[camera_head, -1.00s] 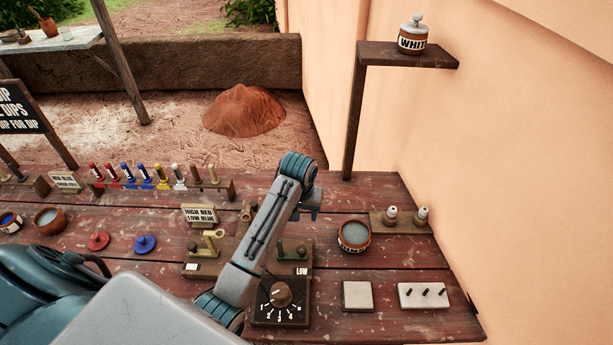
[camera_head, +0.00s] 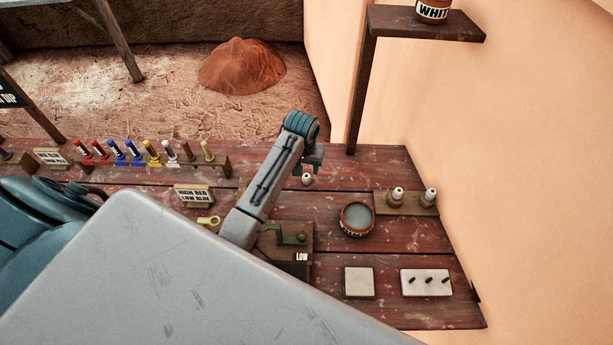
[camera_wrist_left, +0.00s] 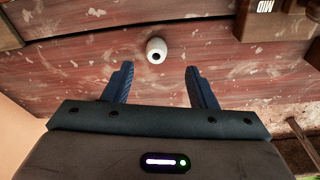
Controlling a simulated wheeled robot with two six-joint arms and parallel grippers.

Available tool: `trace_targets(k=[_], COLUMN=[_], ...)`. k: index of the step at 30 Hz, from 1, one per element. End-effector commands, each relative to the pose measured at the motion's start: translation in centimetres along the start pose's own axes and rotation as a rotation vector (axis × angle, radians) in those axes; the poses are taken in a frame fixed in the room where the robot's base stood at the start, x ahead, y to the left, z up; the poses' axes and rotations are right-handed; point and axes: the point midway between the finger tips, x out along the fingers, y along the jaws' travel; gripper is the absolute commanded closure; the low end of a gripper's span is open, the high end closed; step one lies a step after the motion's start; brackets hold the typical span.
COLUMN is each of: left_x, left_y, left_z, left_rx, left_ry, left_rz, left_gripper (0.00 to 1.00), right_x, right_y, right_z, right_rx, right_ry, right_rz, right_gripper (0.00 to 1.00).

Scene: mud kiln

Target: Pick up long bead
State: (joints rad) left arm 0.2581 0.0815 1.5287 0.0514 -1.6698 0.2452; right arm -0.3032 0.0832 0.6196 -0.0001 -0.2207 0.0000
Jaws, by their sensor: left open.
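A small white bead (camera_head: 307,180) with a dark hole in its top stands on the red-brown table, just below my left gripper (camera_head: 313,168). In the left wrist view the bead (camera_wrist_left: 156,50) sits a little beyond the tips of my open left gripper (camera_wrist_left: 158,70), near the middle of the gap. Nothing is between the fingers. The bead is seen nearly end-on there, so its length is hard to judge. Two similar pale beads (camera_head: 397,195) (camera_head: 430,197) stand on a wooden holder (camera_head: 413,208) at the right. My right gripper is not in view.
A round bowl of grey liquid (camera_head: 357,218) stands right of the bead. A pale square tile (camera_head: 359,283) and a white block with dark pegs (camera_head: 426,283) lie nearer. A rack of coloured sticks (camera_head: 150,160) is at the back left. A shelf post (camera_head: 361,95) rises behind.

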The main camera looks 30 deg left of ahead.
Motion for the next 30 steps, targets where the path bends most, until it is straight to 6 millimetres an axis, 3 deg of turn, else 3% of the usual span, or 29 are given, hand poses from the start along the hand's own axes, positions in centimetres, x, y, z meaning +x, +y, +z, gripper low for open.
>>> trace_targets(k=[9, 14, 23, 29, 30], left_x=[3.0, 4.9, 5.4, 5.4, 5.4], left_y=[0.5, 0.5, 0.5, 0.5, 0.5], left_z=[0.3, 0.2, 0.2, 0.2, 0.2], left_rx=[0.0, 0.0, 0.0, 0.0, 0.0], left_ry=[-0.004, -0.002, 0.0, 0.0, 0.0], left_rz=[-0.002, -0.001, -0.001, -0.001, -0.001], left_gripper=[0.48, 0.48, 0.48, 0.85, 0.87], right_x=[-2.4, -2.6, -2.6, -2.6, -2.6], right_y=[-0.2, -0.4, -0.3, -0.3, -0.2], right_z=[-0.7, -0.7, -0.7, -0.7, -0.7], right_rx=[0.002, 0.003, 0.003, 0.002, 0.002], right_ry=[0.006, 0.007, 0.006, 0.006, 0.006], right_rz=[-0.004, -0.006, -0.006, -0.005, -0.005], right_gripper=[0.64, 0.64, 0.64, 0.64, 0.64])
